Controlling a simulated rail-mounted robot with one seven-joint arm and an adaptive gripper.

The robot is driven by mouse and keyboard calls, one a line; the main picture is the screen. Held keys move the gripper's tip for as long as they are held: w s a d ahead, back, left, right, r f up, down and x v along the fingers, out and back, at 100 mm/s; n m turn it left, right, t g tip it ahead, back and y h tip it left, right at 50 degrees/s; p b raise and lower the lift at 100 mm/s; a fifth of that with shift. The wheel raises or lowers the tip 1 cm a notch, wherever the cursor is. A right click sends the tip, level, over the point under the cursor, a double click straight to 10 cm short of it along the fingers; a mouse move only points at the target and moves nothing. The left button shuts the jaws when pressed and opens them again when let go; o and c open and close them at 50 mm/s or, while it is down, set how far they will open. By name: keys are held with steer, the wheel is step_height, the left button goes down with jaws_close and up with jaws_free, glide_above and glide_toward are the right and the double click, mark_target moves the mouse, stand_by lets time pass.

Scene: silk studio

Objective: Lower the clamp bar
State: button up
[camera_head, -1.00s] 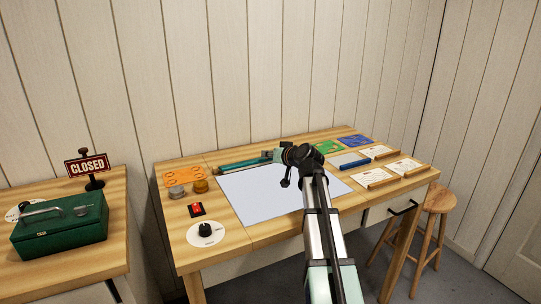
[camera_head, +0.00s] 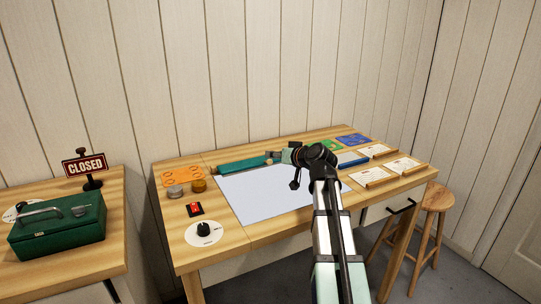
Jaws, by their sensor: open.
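The clamp bar (camera_head: 238,165) is a long dark teal bar along the back edge of a pale sheet (camera_head: 262,195) on the wooden table. It appears to lie flat there, as one broad teal face. My gripper (camera_head: 272,157) is at the bar's right end, close to it. It is open, with nothing seen between its fingers. The fingertips are small and partly hidden, so I cannot tell whether they touch the bar. My wrist and forearm hide the right part of the sheet and whatever lies behind them.
A red switch (camera_head: 195,209), a black knob on a white dial (camera_head: 203,230), small round pots (camera_head: 175,191) and an orange board (camera_head: 178,177) are on the left. Cards with wooden strips (camera_head: 403,167) lie right. A stool (camera_head: 436,198) stands beyond the table's right end.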

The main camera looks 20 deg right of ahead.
steer(key=v, duration=0.6)
steer(key=shift+c, duration=0.3)
